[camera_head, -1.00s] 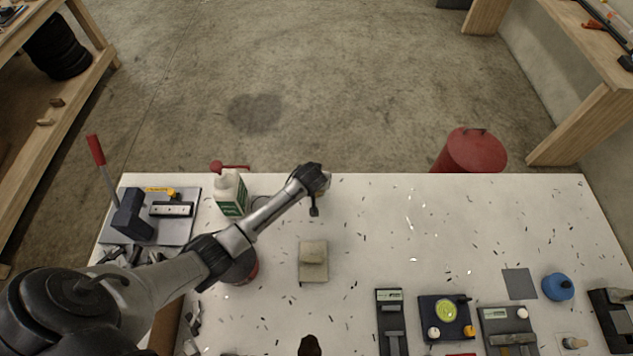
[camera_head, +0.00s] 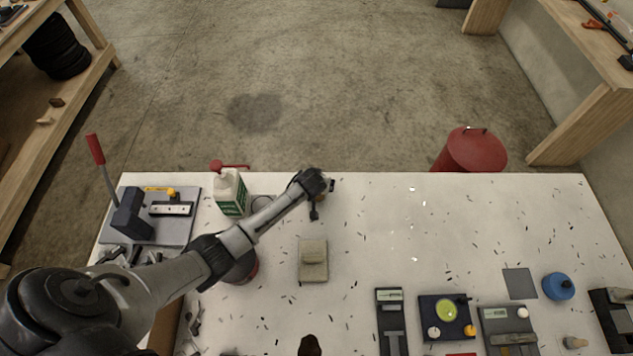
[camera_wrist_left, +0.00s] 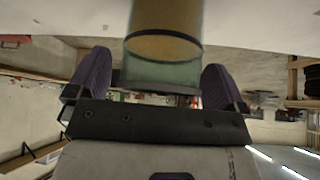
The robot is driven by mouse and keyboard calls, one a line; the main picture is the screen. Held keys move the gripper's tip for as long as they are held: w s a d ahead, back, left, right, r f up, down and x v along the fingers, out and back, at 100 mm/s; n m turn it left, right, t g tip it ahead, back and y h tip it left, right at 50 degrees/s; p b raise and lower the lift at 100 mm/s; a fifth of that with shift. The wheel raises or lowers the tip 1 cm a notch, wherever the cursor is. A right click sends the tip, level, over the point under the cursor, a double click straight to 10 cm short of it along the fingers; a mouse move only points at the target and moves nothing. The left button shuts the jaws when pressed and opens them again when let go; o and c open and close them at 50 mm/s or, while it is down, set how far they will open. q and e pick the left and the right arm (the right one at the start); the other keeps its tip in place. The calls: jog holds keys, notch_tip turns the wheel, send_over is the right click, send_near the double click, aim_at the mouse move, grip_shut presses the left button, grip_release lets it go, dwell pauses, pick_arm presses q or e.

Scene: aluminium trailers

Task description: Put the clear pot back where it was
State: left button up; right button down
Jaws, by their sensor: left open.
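The clear pot (camera_wrist_left: 165,40) fills the upper middle of the left wrist view, greenish and see-through at its near end, with a brownish body and a dark ring around it. My left gripper (camera_wrist_left: 157,78) is open, with one dark finger on each side of the pot and visible gaps between them. In the head view my left gripper (camera_head: 318,188) is over the back part of the white table, and it hides most of the pot there. My right gripper is in neither view.
A white bottle with a red top (camera_head: 230,192) stands left of my gripper. Several instruments (camera_head: 445,312) line the front right. The back-right tabletop (camera_head: 480,210) holds only scattered shavings. A red bin (camera_head: 468,152) stands beyond the table.

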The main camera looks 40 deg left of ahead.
pick_arm(q)
jog(key=shift+s+d+r, duration=0.1)
jog(key=shift+s+r, duration=0.05)
jog(key=shift+r, duration=0.3)
jog(key=p+v, duration=0.2)
jog(key=v, duration=0.9)
jog(key=s+d+r+m+g+h, duration=0.1)
jog(key=s+d+m, duration=0.3)
jog(key=s, duration=1)
jog(key=s+d+r+m+g+h, duration=0.1)
jog(key=s+d, duration=0.5)
jog(key=s, duration=0.8)
jog(key=r+m+h, duration=0.1)
jog(key=m, duration=0.1)
jog(key=shift+s+m, duration=0.4)
